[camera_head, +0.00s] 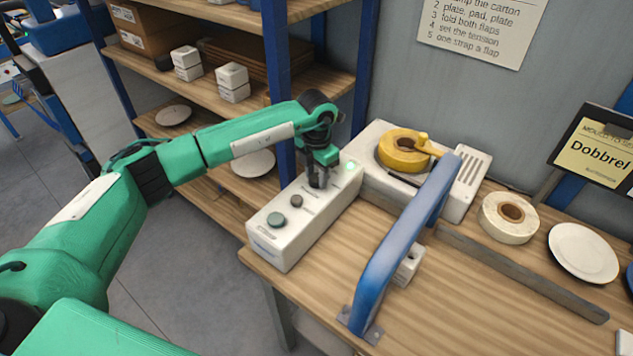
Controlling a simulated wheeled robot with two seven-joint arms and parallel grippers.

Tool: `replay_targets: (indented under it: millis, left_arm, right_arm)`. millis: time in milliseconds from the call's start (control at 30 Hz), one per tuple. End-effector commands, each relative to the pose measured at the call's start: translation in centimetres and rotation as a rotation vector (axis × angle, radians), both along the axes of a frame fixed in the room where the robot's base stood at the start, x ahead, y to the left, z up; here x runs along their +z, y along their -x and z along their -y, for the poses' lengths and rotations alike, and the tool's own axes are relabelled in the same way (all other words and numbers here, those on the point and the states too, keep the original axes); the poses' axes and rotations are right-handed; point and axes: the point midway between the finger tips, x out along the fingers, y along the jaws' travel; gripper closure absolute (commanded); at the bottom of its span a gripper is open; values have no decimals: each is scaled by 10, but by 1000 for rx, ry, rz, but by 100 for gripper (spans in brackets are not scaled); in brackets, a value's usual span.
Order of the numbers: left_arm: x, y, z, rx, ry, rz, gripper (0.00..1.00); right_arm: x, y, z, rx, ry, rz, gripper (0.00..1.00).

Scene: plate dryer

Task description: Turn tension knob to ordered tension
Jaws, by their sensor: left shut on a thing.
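A white control box (285,240) stands at the left end of the wooden table. Its top carries a dark green round knob (276,219), a smaller grey knob (297,201) and, near the far end, a glowing green light (350,166). My left gripper (318,184) points down onto the far half of the box's top. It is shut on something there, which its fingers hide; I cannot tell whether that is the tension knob. The labels on the box are too small to read. My right gripper is not in view.
A blue handle-like bar (405,245) rises right of the box. Behind it sits a white machine with a yellow reel (403,150). A tape roll (509,216), a white plate (583,252) and a "Dobbrel" sign (597,155) are at the right. Shelves (190,80) stand behind my arm.

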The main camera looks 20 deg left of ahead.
Motion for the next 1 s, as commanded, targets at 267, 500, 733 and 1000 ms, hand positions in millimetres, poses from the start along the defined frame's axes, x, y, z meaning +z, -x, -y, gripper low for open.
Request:
replay_targets:
  millis: [267,500,733,1000]
  left_arm:
    - [-7,-1,0,-265,0,5,86]
    - [-5,-1,0,-474,0,3,86]
    - [-3,-1,1,-628,0,2,86]
    - [-2,0,1,-728,1,1,86]
  right_arm:
    - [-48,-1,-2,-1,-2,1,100]
    - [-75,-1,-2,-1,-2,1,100]
    - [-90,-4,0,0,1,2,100]
    - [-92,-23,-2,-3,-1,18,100]
